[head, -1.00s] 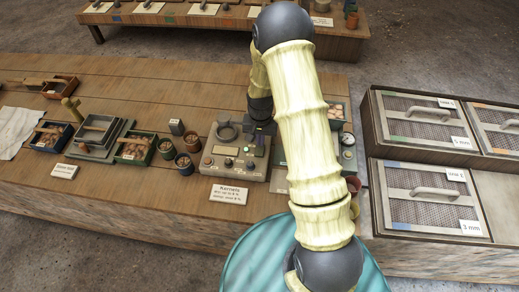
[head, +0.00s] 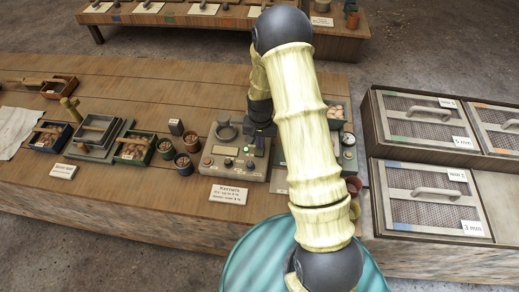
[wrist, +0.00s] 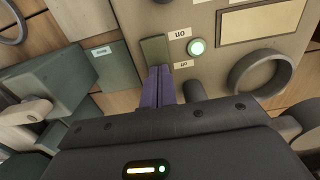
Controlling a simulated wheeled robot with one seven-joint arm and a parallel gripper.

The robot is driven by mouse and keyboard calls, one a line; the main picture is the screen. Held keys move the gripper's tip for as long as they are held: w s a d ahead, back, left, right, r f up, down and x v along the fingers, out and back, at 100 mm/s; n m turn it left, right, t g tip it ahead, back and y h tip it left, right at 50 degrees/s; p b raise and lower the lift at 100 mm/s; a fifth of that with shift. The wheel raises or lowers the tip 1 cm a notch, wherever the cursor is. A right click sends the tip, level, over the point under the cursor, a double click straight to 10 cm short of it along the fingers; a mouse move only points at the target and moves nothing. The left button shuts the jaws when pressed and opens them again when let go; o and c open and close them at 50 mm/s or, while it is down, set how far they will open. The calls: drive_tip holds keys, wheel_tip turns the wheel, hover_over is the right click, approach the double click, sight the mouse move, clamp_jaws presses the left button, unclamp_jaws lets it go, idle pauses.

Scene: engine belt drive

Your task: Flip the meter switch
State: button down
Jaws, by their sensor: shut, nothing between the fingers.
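The meter (head: 222,165) is a grey box with a ring, knobs and a small green light, on the bench in the middle of the head view. In the wrist view its panel (wrist: 222,62) shows a bright green lamp (wrist: 197,47), small on/off labels and a grey-green switch piece (wrist: 153,50). My gripper (wrist: 159,72) is shut and empty, its purple fingers together at the lower edge of the switch piece. I cannot tell whether they touch it. In the head view my gripper (head: 260,142) is over the meter's right side, partly hidden by my arm.
Small cups (head: 183,163) and trays (head: 134,148) are left of the meter. Sieve boxes (head: 382,165) stand at the right. A sign (head: 228,194) lies at the meter's front.

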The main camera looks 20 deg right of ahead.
drive_tip(key=shift+r+p, duration=2.55)
drive_tip(key=shift+r, duration=0.9)
drive_tip(key=s+r+n+t, duration=0.2)
drive_tip(key=s+r+n, duration=0.2)
drive_tip(key=s+r, duration=1.3)
wheel_tip(320, 180, up, 2)
drive_tip(key=shift+s+r+n+t, duration=0.15)
drive_tip(key=shift+s+n+t, duration=0.1)
drive_tip(key=shift+n+t, duration=0.05)
